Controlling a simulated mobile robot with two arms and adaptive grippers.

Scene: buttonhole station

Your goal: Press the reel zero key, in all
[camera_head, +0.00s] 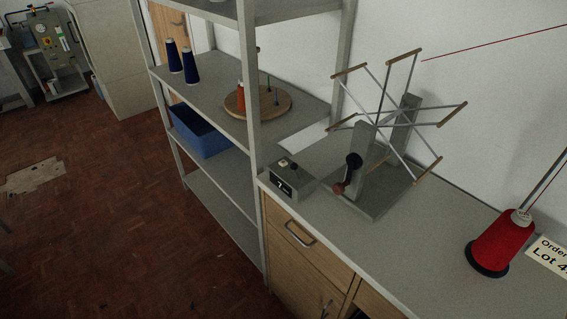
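A small grey counter box (296,186) sits on the worktop at its left end. Its dark front display (281,186) shows a light digit that looks like a 7, too small to be sure. On its top are a pale key or label (283,163) and a small dark knob or button (294,167); I cannot tell which is the zero key. To its right stands a yarn reel (395,115) with wooden-tipped arms, a grey base and a dark crank (353,165) with a brown handle. Neither of my grippers is in view.
A red thread cone (503,243) and an order card (549,255) stand at the right of the worktop (400,265). A grey shelf rack (254,100) at left holds blue cones (190,67), a round wooden board (270,102) and a blue bin (203,137). The floor at left is mostly clear.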

